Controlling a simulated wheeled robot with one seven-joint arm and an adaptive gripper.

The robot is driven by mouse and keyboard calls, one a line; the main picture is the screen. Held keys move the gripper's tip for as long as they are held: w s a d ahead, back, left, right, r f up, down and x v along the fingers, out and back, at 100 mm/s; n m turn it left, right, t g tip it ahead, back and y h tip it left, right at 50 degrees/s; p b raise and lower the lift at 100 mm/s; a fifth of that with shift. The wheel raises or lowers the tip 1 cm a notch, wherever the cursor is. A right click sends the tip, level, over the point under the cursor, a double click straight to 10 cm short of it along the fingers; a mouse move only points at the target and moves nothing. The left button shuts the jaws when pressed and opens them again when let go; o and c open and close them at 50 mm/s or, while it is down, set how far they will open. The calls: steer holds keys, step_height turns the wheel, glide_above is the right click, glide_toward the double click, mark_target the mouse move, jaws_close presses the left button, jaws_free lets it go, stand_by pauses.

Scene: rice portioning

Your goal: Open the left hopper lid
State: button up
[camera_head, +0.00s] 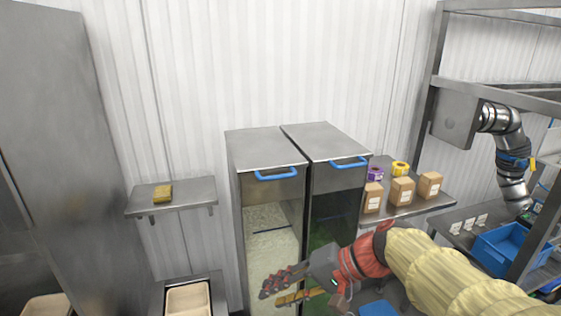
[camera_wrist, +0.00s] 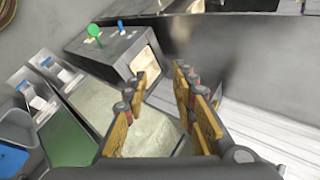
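The left hopper (camera_head: 272,240) stands against the back wall, with pale grain behind its clear front. Its grey metal lid (camera_head: 262,148) is closed and lies flat, with a blue handle (camera_head: 275,175) at the front edge. The right hopper's lid (camera_head: 325,141) beside it is also closed, with its own blue handle (camera_head: 348,164). My gripper (camera_head: 270,297) is in front of the left hopper's lower part, well below the handle, pointing left. In the wrist view, my gripper (camera_wrist: 160,82) has its fingers apart with nothing between them. The lid handle is not clearly visible there.
A shelf (camera_head: 180,206) at left holds a yellow block (camera_head: 163,193). A shelf at right holds cardboard boxes (camera_head: 401,191) and tape rolls (camera_head: 400,168). Beige trays (camera_head: 188,299) sit low at left. A blue crate (camera_head: 497,249) and another arm (camera_head: 508,150) are at right. Space above the lids is clear.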

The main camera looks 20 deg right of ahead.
steer(key=w+d+r+m+t+y+p, duration=0.1)
steer(key=w+d+r+t+p, duration=0.1)
steer(key=w+r+p, duration=0.3)
steer(key=w+d+r+m+t+y+p, duration=0.1)
steer(key=w+d+r+m+p, duration=0.15)
steer(key=r, duration=0.45)
steer(key=m+t+y+p, duration=0.1)
steer(key=t+p, duration=0.3)
glide_toward(283, 177)
steer(key=x, duration=0.3)
steer(key=p+x, duration=0.1)
steer(key=x, duration=0.7)
steer(key=shift+d, duration=0.1)
steer(key=shift+c, duration=0.7)
jaws_close()
